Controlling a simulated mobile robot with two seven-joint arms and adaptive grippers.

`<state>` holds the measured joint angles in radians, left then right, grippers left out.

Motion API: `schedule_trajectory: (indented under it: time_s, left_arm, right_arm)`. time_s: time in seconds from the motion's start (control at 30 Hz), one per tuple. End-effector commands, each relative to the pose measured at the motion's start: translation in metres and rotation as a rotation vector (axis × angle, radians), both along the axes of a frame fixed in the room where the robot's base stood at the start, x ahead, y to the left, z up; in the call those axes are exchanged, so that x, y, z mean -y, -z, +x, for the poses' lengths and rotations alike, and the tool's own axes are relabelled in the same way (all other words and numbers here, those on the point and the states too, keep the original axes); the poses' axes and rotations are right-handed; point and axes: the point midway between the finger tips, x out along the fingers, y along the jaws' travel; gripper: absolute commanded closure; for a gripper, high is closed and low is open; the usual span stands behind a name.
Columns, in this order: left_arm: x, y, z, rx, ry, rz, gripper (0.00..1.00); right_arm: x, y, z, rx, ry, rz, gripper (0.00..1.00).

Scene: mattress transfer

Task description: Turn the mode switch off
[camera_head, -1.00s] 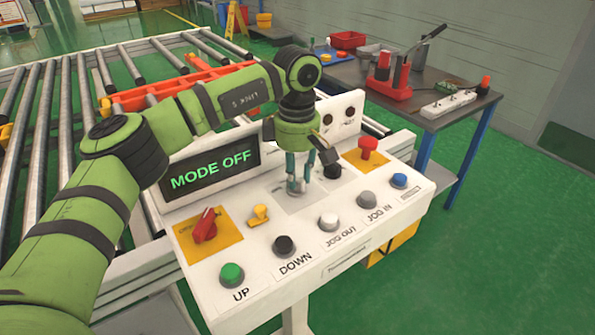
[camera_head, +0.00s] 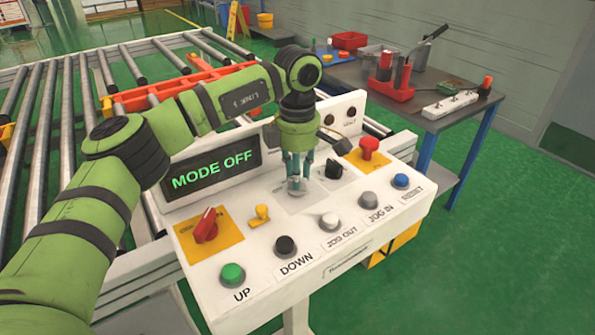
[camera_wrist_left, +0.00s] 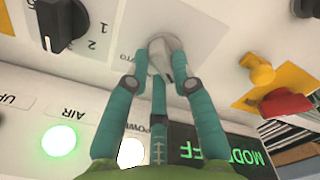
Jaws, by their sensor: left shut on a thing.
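My left gripper (camera_head: 299,174) points down at the middle of the white control panel (camera_head: 262,280). Its fingers are shut on a light grey knob, the mode switch (camera_head: 297,189), which is partly hidden by them. In the left wrist view the fingertips (camera_wrist_left: 162,78) sit on either side of the round grey mode switch (camera_wrist_left: 164,48). The display (camera_head: 212,172) behind the panel reads MODE OFF in green. My right gripper is not in view.
A red knob (camera_head: 206,226) and a small yellow switch (camera_head: 258,216) lie left of the gripper. A black selector (camera_head: 334,167) and a red button (camera_head: 368,148) are to its right. Several push buttons line the front. Rollers (camera_head: 60,125) lie behind.

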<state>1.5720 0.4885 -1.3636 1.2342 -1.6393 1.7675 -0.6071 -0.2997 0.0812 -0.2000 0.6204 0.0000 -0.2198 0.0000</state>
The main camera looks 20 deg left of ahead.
Motion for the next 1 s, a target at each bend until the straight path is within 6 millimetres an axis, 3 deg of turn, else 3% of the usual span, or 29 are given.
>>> schedule_trajectory:
  time_s: [0.2, 0.23, 0.27, 0.67, 0.77, 1.0]
  left_arm:
    - [0.0, 0.0, 0.0, 0.001, -0.004, -0.001, 1.0]
    - [0.0, 0.0, 0.0, 0.001, -0.004, -0.001, 0.63]
    - [0.0, 0.0, 0.0, 0.001, -0.004, -0.001, 0.51]
    - [0.0, -0.004, 0.0, 0.002, -0.002, -0.001, 0.51]
    - [0.0, -0.016, 0.001, 0.004, -0.002, -0.001, 0.51]
    - [0.0, -0.066, 0.001, 0.005, -0.002, -0.001, 0.51]
  right_arm:
    - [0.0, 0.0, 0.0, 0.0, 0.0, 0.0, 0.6]
    - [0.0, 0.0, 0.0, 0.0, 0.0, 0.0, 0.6]
    - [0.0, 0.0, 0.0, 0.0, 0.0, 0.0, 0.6]
    - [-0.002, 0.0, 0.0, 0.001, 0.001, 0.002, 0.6]
    - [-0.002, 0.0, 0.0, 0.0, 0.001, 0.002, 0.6]
    - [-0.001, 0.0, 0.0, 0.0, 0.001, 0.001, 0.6]
